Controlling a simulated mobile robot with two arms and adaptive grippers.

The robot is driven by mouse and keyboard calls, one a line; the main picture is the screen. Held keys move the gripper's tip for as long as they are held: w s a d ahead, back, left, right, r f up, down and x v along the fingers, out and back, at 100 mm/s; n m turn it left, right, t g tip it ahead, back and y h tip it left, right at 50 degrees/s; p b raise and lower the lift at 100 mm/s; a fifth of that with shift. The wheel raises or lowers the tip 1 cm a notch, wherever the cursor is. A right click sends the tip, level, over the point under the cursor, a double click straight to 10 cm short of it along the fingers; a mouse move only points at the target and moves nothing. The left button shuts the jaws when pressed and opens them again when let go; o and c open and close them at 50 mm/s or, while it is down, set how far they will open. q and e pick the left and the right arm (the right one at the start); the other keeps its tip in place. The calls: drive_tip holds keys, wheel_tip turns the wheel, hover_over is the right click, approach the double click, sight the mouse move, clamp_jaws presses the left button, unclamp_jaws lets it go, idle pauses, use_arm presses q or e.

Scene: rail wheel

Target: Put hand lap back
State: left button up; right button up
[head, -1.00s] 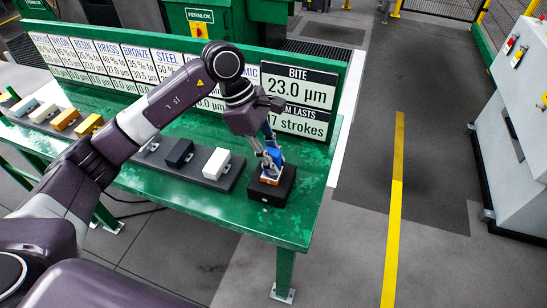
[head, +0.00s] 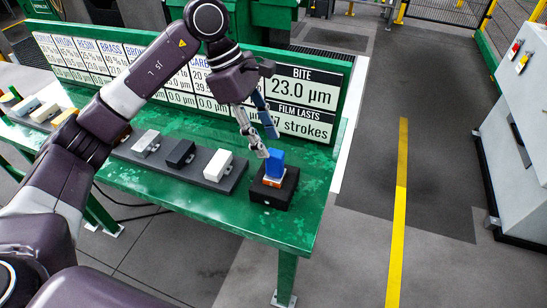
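A small block with a blue upper part (head: 275,162) and an orange-and-white lower part sits upright on a black square stand (head: 274,190) near the right end of the green bench. It may be the hand lap. My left gripper (head: 270,145) is just above and behind the block, with its fingers spread apart and nothing between them. The fingertips look close to the block's top, and I cannot tell whether they touch it. My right gripper is not in view.
A dark rack (head: 205,178) left of the stand holds grey, black and white blocks. My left arm hides part of the row. Label boards (head: 303,90) stand along the green bench's (head: 290,232) back. Open floor lies to the right, before a grey cabinet (head: 520,140).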

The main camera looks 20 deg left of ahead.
use_arm(q)
drive_tip(key=v, duration=0.5)
drive_tip(key=shift+b, duration=0.4)
